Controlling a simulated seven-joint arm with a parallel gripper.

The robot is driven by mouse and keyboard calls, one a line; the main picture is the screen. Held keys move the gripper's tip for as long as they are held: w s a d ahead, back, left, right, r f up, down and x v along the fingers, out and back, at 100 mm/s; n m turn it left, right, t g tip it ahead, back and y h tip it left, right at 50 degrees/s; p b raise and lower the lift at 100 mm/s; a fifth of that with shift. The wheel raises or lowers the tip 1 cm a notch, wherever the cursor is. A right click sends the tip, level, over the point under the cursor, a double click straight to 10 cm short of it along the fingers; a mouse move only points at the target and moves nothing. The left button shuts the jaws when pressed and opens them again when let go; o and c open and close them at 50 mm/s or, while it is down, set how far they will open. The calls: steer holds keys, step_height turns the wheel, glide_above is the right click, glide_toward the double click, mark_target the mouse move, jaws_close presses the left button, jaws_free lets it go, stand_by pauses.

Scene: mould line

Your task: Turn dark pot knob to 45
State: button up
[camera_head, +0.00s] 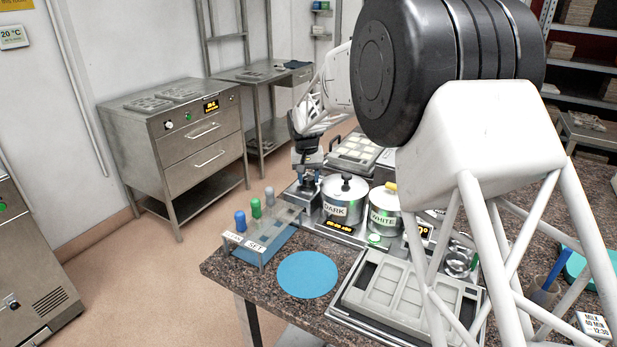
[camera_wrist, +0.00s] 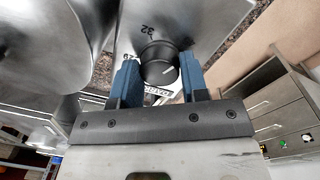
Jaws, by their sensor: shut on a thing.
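The dark pot (camera_head: 344,199) is a steel pot labelled DARK with a black lid knob, on a base with a lit amber display (camera_head: 328,223). My gripper (camera_head: 306,185) is at the left side of this pot. In the wrist view my gripper (camera_wrist: 160,80) has its two blue fingers on either side of a dark round knob (camera_wrist: 159,62) with a light pointer line, and it is shut on it. The dial marks "32" and "29" show beside the knob in the wrist view; other marks are hidden. In the head view the knob is hidden by the gripper.
The white pot (camera_head: 385,211) stands right of the dark pot. A rack (camera_head: 262,241) with blue, green and grey handled tools stands at the left table edge. A blue round mat (camera_head: 307,274) and a mould tray (camera_head: 398,290) lie in front.

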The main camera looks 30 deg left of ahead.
mark_target(308, 178)
steer(key=shift+m, duration=0.3)
steer(key=o, duration=0.9)
steer(key=shift+r, duration=0.1)
steer(key=shift+a+r, duration=0.15)
steer(key=shift+r, duration=3.65)
